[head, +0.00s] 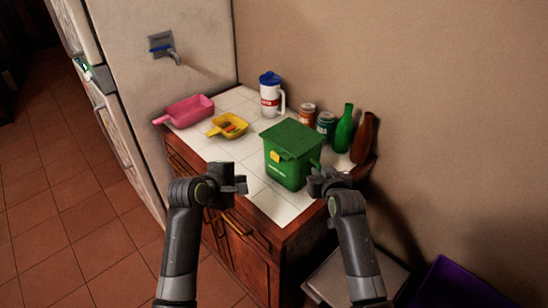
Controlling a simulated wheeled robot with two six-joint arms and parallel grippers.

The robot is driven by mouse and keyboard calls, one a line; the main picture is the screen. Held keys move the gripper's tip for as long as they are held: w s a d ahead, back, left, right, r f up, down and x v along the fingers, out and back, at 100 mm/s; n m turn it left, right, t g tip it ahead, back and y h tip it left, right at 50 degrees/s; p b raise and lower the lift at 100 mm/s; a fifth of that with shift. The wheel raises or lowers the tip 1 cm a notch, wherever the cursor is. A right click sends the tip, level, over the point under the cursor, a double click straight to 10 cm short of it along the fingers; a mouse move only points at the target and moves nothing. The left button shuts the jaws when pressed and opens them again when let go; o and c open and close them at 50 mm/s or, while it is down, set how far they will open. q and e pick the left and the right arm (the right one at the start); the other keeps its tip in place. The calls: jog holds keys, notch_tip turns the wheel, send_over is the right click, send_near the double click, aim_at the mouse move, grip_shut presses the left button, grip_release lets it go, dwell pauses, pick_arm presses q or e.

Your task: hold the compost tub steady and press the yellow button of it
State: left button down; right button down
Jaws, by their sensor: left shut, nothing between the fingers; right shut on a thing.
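The green compost tub (284,171) stands upright on the white tiled counter, its flat green lid (293,137) down. A yellow button (275,155) is on its front, below the lid's edge. My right gripper (316,177) is at the tub's right side, shut on a part of the tub there; its fingers partly hide what they grip. My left gripper (243,182) is shut and empty, to the left of the tub and apart from it, near the counter's front edge.
Behind the tub stand a white jug with blue lid (270,96), cans (326,125), a green bottle (344,130) and a brown bottle (363,139). A pink scoop (190,111) and a yellow scoop (229,126) lie at left. A purple bin (460,284) is on the floor.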

aim_at(274, 159)
pick_arm(q)
jog(key=w+d, duration=0.6)
jog(key=shift+d, duration=0.2)
dwell(0.4)
dwell(2.0)
jog(key=shift+w+d, duration=0.3)
jog(key=shift+w+d, duration=0.4)
jog(key=shift+d, duration=0.15)
dwell(1.0)
jog(key=shift+a, duration=0.1)
jog(key=shift+s+a, duration=2.45)
jog(key=shift+a, duration=0.15)
